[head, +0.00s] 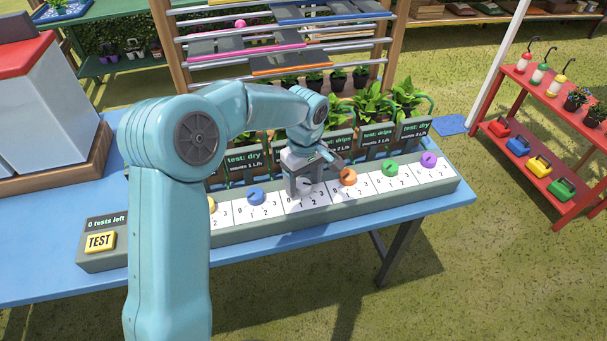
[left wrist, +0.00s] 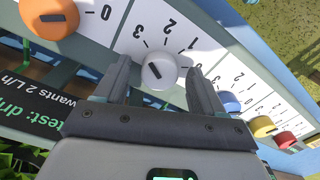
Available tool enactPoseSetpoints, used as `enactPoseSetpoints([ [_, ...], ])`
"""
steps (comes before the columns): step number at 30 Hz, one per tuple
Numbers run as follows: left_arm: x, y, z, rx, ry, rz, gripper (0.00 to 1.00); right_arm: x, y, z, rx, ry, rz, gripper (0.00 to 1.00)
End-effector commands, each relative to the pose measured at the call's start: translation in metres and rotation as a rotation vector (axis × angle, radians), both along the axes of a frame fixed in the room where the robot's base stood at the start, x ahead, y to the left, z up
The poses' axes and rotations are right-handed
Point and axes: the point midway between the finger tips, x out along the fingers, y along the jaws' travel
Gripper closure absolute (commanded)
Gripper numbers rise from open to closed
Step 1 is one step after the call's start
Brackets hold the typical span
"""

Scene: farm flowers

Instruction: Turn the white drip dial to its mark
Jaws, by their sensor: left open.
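The white drip dial (left wrist: 160,72) sits on a white scale card (left wrist: 178,28) printed with numbers, in the left wrist view. A short dark line slants across its face; I cannot tell exactly which number it points to. My left gripper (left wrist: 164,82) is open, with one finger on each side of the dial. I cannot tell whether either finger touches it. In the head view my left gripper (head: 304,186) is down over the scale strip and mostly hides the white dial. A sign (left wrist: 40,105) reading "wants 2 L/h" shows in the left wrist view.
An orange dial (head: 348,177) and a blue dial (head: 256,197) flank the spot. A green dial (head: 390,168) and purple dial (head: 429,159) sit further right. A yellow TEST button (head: 100,242) is at the strip's left end, beside "0 tests left". Potted plants and signs stand behind.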

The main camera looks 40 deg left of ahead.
Motion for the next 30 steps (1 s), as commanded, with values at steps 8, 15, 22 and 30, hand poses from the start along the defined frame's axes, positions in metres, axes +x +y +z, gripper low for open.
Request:
enactPoseSetpoints([
  [8, 0.002, -0.001, 0.044, 0.0, -0.007, 0.001, 0.31, 0.0, 0.0, 0.005, 0.0, 0.0, 0.0, 1.0],
  [15, 0.003, -0.001, 0.109, 0.0, -0.005, 0.0, 0.31, 0.0, 0.0, 0.013, 0.0, 0.0, 0.0, 1.0],
  [22, 0.004, -0.001, 0.152, 0.0, -0.003, 0.001, 0.31, 0.0, 0.0, 0.02, 0.0, 0.0, 0.0, 1.0],
  [30, 0.004, -0.001, 0.163, 0.0, -0.001, 0.0, 0.31, 0.0, 0.0, 0.022, 0.0, 0.0, 0.0, 1.0],
])
